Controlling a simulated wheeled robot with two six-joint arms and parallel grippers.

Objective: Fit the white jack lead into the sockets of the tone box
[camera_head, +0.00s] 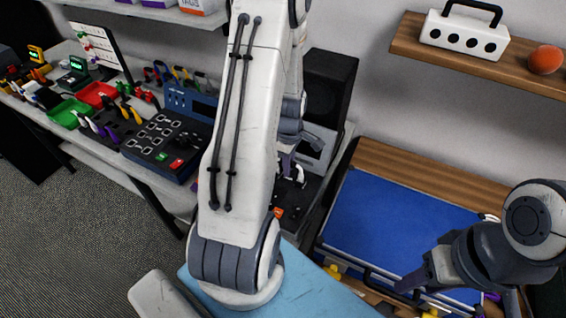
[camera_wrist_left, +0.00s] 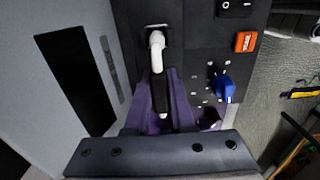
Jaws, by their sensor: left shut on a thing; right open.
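The tone box (camera_wrist_left: 200,60) is a dark box in the left wrist view, with a blue knob, an orange button and a rocker switch. The white jack lead (camera_wrist_left: 157,52) shows as a white bent plug with a black part below it. My left gripper (camera_wrist_left: 160,105) is shut on it with its purple fingers. The plug's white end is at a dark socket at the top of the box; I cannot tell how deep it sits. In the head view my left arm covers much of the left gripper (camera_head: 288,165).
A black speaker (camera_head: 330,85) stands behind my left arm. A bench at the left holds a dark control panel (camera_head: 165,140), red (camera_head: 95,94) and green (camera_head: 68,113) trays and several tools. A shelf (camera_head: 400,42) hangs at upper right.

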